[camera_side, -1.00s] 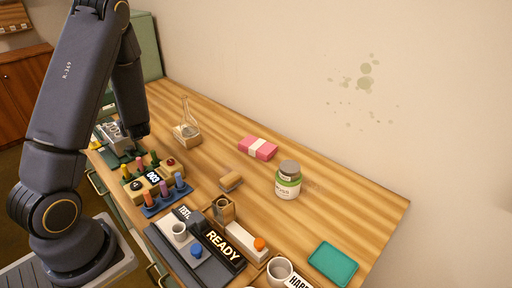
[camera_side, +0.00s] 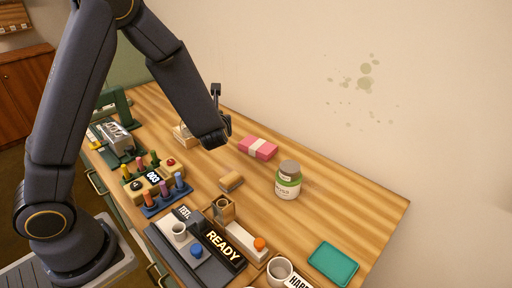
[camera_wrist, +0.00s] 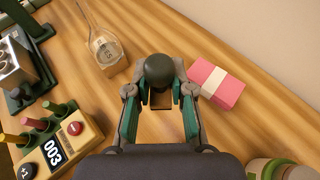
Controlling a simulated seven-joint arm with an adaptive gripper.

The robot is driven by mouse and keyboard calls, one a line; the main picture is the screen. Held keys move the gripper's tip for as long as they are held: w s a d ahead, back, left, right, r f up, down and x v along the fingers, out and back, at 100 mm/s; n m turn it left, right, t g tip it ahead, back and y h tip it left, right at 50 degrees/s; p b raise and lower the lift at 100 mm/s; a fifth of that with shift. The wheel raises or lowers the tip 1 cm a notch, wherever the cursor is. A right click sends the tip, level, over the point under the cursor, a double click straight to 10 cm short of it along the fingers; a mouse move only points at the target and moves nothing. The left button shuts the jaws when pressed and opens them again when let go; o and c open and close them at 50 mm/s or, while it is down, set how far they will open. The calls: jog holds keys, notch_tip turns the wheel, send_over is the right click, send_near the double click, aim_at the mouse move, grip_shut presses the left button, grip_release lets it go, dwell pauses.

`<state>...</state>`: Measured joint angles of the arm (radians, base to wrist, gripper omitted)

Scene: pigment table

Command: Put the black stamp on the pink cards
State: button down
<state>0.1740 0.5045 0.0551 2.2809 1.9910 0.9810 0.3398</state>
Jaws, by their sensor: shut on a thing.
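The black stamp (camera_wrist: 159,70) shows in the wrist view as a dark round knob between my gripper's fingers. My gripper (camera_wrist: 160,92) is shut on it. In the side view the stamp and fingers are hidden behind my wrist. The pink cards (camera_side: 250,145), a stack with a pale band, lie on the table to the right of my wrist. In the wrist view the pink cards (camera_wrist: 205,76) are right of the stamp, apart from it.
A glass flask (camera_wrist: 103,48) stands left of the stamp in the wrist view. A green-labelled jar (camera_side: 288,182) stands right of the cards. A teal tray (camera_side: 333,263) lies at the right.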

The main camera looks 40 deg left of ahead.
jog(key=w+d, duration=0.2)
jog(key=d, duration=0.1)
send_over(258, 144)
jog(key=shift+m+t+h, duration=0.3)
jog(key=shift+m, duration=0.1)
jog(key=f, duration=0.9)
jog(key=shift+s, duration=0.35)
jog(key=shift+w+f, duration=0.15)
jog(key=shift+f, duration=0.8)
jog(key=shift+w+f, duration=0.15)
jog(key=shift+f, duration=0.8)
jog(key=shift+f, duration=0.1)
jog(key=c, duration=1)
grip_release()
